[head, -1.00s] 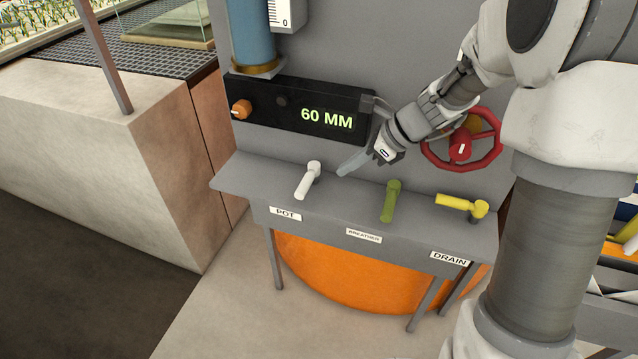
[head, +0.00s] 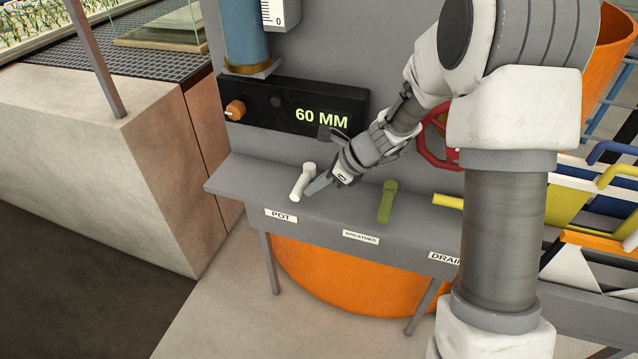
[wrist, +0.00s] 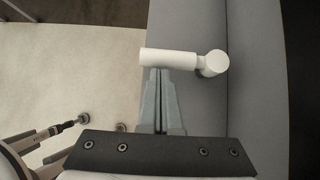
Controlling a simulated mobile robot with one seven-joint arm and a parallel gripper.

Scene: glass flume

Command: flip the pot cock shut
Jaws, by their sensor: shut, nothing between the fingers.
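The pot cock is a white lever handle (head: 302,182) on the grey shelf above the POT label (head: 281,215). Its handle points toward the shelf's front edge. In the wrist view the white handle (wrist: 172,57) lies across the picture, with its round pivot at the right end. My gripper (head: 312,190) is shut and empty, its fingertips just to the right of the handle. In the wrist view the closed fingertips (wrist: 160,74) meet the side of the handle near its free end; I cannot tell whether they touch.
The green BREATHER lever (head: 387,202) stands to the right, pointing forward. The yellow DRAIN lever (head: 447,201) lies sideways, partly behind my arm. A black display box (head: 290,105) reading 60 MM is on the panel behind. A red handwheel (head: 432,145) is partly hidden.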

